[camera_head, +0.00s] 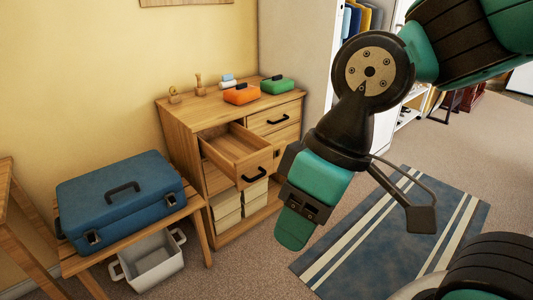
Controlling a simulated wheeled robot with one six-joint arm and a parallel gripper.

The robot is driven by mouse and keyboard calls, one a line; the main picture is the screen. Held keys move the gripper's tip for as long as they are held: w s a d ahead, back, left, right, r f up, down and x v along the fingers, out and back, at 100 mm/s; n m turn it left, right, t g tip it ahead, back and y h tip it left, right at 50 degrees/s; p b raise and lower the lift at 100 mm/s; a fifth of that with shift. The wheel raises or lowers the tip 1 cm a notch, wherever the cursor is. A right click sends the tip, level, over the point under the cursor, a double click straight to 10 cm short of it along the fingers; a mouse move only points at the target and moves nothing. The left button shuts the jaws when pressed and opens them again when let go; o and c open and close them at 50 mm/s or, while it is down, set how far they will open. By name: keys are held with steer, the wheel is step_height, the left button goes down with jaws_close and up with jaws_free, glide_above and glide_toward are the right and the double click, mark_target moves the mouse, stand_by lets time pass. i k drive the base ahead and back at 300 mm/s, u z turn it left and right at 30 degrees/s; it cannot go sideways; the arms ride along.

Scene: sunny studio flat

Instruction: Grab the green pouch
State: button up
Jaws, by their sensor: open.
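The green pouch (278,86) lies on top of the wooden dresser (188,117), near its back right corner. It is a small, flat, rounded green case with a dark strip on top. My gripper (296,222) hangs in front of the dresser, nearer to me and lower in the picture than the pouch. It is open, clear of the pouch, and I see nothing held in it.
An orange pouch (241,94) lies just left of the green one. Small wooden figures and a pale rolled item stand farther left. The dresser's upper left drawer (240,152) is pulled out. A blue case (122,200) sits on a bench, with a grey basket (150,262) below.

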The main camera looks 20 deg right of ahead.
mark_target(278, 84)
steer(key=z, duration=0.45)
steer(key=i, duration=0.6)
steer(key=z, duration=0.95)
steer(key=i, duration=1.65)
steer(key=u, duration=0.75)
steer(key=i, duration=0.7)
steer(key=u, duration=1)
steer(key=i, duration=0.25)
steer(key=u, duration=0.2)
